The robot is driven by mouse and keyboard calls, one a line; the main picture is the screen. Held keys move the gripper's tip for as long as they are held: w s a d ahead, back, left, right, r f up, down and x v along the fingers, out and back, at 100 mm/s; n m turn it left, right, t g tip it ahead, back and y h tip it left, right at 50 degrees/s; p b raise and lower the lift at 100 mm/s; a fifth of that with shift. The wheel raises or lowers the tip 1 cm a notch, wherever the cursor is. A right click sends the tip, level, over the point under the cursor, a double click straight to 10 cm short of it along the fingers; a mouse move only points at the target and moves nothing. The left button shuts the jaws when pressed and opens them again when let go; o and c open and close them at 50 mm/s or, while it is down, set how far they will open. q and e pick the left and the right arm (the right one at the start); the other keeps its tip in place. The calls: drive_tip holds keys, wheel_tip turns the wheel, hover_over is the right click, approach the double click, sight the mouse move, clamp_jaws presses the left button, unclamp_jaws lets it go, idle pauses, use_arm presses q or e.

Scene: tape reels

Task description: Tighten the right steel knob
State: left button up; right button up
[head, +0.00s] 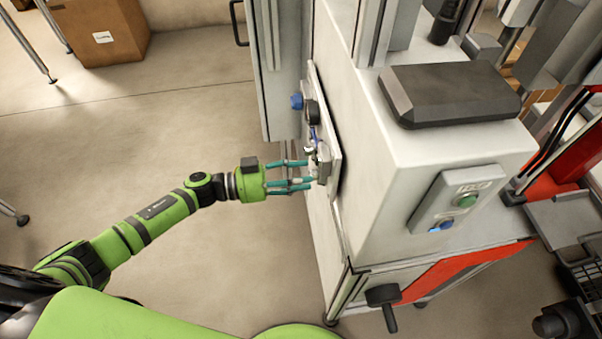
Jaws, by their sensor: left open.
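A steel knob (323,153) sits on the panel (334,140) on the left face of the white machine. A second light metal part, close below it, is partly behind my fingers, and I cannot tell whether it is a separate knob. My left gripper (308,175) reaches in from the left, with its teal fingers open and pointing right at the panel. The fingertips are at or very near the metal parts. I cannot tell whether they touch. My right gripper is not in view.
A blue knob (297,101) and a black round part (312,113) are higher on the panel. The white machine (385,180) fills the middle right, with a button box (459,200) on its front. A black handle (384,297) sticks out below. The floor (160,120) left of the machine is clear.

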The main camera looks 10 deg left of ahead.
use_arm(q)
drive_tip(key=shift+w+d, duration=0.1)
drive_tip(key=shift+d, duration=0.15)
clamp_jaws()
